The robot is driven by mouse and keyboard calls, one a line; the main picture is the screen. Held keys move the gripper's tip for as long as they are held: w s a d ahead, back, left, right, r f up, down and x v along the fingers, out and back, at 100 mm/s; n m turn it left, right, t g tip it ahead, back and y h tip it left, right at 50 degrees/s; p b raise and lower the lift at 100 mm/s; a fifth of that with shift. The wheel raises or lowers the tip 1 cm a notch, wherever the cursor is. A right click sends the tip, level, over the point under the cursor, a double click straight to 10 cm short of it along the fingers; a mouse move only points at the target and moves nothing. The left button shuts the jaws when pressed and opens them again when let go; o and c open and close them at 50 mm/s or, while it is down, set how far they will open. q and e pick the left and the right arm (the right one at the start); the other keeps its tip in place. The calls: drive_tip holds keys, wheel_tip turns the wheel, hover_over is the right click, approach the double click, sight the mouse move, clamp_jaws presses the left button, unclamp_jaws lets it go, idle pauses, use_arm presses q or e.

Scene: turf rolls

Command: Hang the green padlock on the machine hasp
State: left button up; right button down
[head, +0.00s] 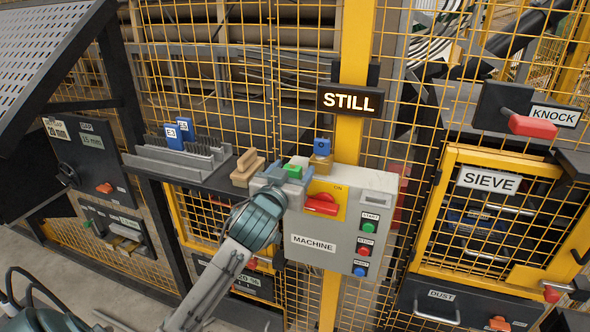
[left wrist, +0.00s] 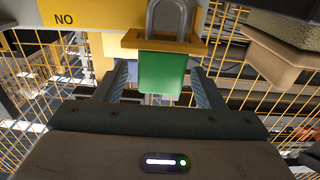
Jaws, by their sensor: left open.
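The green padlock (head: 293,171) is at the upper left of the grey machine box (head: 328,247). In the left wrist view, its green body (left wrist: 162,73) is between the fingers of my left gripper (left wrist: 164,85), with a gap on each side. Its grey shackle (left wrist: 170,15) shows beyond a yellow-brown bracket (left wrist: 130,41); I cannot tell whether it passes through it. My left gripper (head: 285,177) is open around the padlock, apart from it. A red switch handle (head: 322,204) is on the box's yellow plate. My right gripper is out of view.
A blue padlock-like piece (head: 322,146) sits above the box on a brass-coloured part. Left of the gripper are a wooden block (head: 247,166) and a grey slotted rack (head: 178,160) on a dark shelf. Yellow mesh fencing (head: 220,60) stands behind.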

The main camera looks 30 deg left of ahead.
sight(291, 174)
use_arm(q)
drive_tip(key=b+v, duration=0.1)
drive_tip(key=v, duration=0.5)
drive_tip(key=shift+s+d+f+b, duration=0.1)
drive_tip(key=shift+f+b, duration=0.05)
drive_tip(key=shift+b, duration=0.2)
drive_tip(key=shift+p+v, duration=1.15)
drive_tip(key=shift+v, duration=0.05)
